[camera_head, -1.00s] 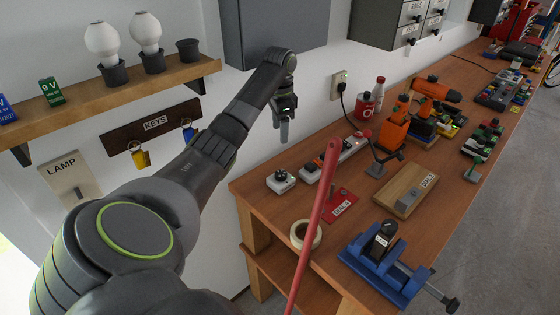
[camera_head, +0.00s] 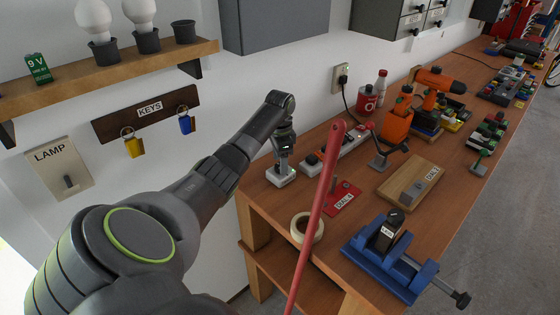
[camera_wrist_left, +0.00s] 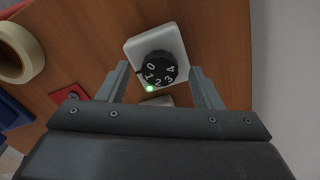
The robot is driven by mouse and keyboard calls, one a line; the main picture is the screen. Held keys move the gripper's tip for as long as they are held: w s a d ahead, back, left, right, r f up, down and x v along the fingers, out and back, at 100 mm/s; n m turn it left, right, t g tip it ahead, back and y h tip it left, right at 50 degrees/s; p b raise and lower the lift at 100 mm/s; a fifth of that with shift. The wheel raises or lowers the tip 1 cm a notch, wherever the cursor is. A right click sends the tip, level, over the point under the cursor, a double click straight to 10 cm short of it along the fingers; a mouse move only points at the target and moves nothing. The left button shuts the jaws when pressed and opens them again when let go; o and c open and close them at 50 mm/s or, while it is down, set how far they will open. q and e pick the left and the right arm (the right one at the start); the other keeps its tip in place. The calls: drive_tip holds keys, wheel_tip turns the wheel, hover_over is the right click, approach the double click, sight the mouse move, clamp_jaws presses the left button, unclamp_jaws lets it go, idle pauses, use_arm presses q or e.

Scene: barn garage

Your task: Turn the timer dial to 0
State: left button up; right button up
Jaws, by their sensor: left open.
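The timer is a small white box with a round black dial. In the left wrist view the dial (camera_wrist_left: 157,68) carries white numbers 0 to 4, and a green light glows on the box beside the 1 and 2. In the head view the white timer box (camera_head: 280,177) sits near the table's left edge, its dial mostly hidden by my gripper. My left gripper (camera_head: 283,160) points down over it. In the left wrist view its open fingers (camera_wrist_left: 159,72) stand on either side of the dial, apart from it. My right gripper is not in view.
A power strip (camera_head: 350,140) lies just right of the timer. A long red rod (camera_head: 318,200) crosses the foreground. A tape roll (camera_head: 317,234), a red plate (camera_head: 342,197) and a blue vise (camera_head: 372,262) are nearer. The wall is close behind.

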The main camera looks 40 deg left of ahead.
use_arm(q)
drive_tip(key=shift+f, duration=0.65)
drive_tip(key=c, duration=1)
drive_tip(key=shift+r+n+p, duration=0.2)
drive_tip(key=shift+n+p, duration=0.2)
drive_tip(key=shift+p, duration=0.35)
drive_tip(key=n+p, duration=0.4)
drive_tip(key=shift+d+r, duration=0.1)
drive_tip(key=n+p, duration=0.3)
drive_tip(key=shift+f+n+p, duration=0.2)
drive_tip(key=shift+n+p, duration=0.8)
drive_tip(key=shift+n, duration=1)
drive_tip(key=shift+w, duration=0.1)
